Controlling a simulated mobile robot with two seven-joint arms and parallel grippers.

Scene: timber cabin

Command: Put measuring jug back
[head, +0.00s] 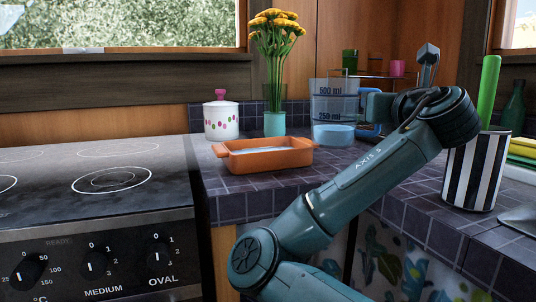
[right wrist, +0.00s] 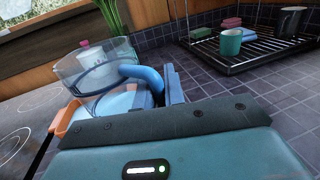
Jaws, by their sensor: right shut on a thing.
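The measuring jug (head: 334,112) is clear plastic with 250 ml and 500 ml marks, a light blue bottom part and a blue handle. It is upright at the back of the tiled counter, right of the flower vase. I cannot tell whether its base touches the counter. My right gripper (head: 372,108) reaches it from the right and is shut on the handle. In the right wrist view the jug (right wrist: 88,68) is ahead of my right gripper (right wrist: 164,88), its blue handle between the fingers. My left gripper is in neither view.
An orange baking dish (head: 262,160) is left of the jug, with a lidded white pot (head: 221,118) and a flower vase (head: 274,124) behind. A striped holder (head: 475,172) stands at right. A dish rack (right wrist: 262,48) holds cups. The hob (head: 90,182) is at left.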

